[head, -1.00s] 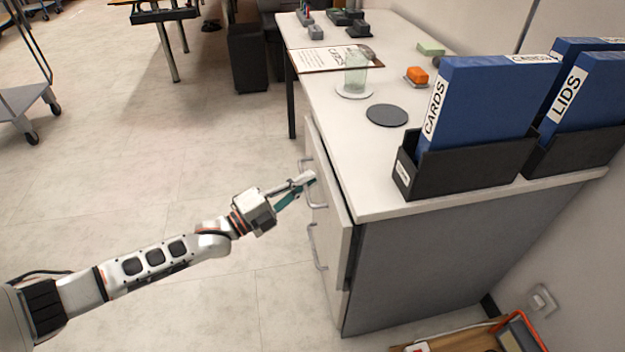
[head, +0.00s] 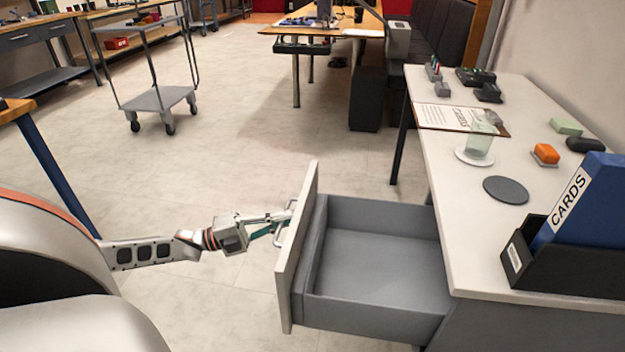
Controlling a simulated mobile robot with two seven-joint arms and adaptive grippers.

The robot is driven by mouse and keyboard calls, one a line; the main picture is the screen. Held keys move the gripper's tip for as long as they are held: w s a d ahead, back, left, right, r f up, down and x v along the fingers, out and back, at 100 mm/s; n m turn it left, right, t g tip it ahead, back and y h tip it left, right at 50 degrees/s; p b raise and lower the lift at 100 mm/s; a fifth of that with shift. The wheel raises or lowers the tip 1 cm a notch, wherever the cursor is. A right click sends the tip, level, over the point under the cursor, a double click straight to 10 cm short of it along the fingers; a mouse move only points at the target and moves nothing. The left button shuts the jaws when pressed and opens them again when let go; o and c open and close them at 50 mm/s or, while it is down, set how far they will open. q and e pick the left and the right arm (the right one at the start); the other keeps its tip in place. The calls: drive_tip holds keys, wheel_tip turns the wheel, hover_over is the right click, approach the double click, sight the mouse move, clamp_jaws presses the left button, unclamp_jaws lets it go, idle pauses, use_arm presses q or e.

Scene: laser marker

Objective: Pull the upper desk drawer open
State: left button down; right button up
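The upper desk drawer (head: 376,310) is pulled far out from the white-topped desk (head: 455,215), and its grey inside looks empty. Its pale front panel (head: 300,245) faces left, with a metal handle (head: 286,226) on its outer side. My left gripper (head: 283,218) is at this handle, its fingers around the bar and seemingly closed on it; the fingertips are partly hidden against the panel. My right gripper is not in view.
On the desk stand a glass on a white coaster (head: 474,158), a dark round mat (head: 506,190), an orange block (head: 545,153) and a blue binder in a black holder (head: 565,260). A cart (head: 160,98) stands at the back left. The floor left of the drawer is clear.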

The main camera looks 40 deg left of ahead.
use_arm(q)
drive_tip(key=shift+s+a, duration=0.45)
drive_tip(key=shift+a, duration=0.2)
drive_tip(key=shift+s+a, duration=0.4)
drive_tip(key=shift+a, duration=0.2)
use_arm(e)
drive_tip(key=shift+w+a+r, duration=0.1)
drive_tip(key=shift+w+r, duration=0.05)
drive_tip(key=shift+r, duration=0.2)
use_arm(q)
drive_tip(key=c, duration=2.4)
unclamp_jaws()
drive_tip(key=shift+c, duration=0.2)
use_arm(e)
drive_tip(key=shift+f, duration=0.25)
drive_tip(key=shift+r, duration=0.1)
use_arm(q)
drive_tip(key=v, duration=1.2)
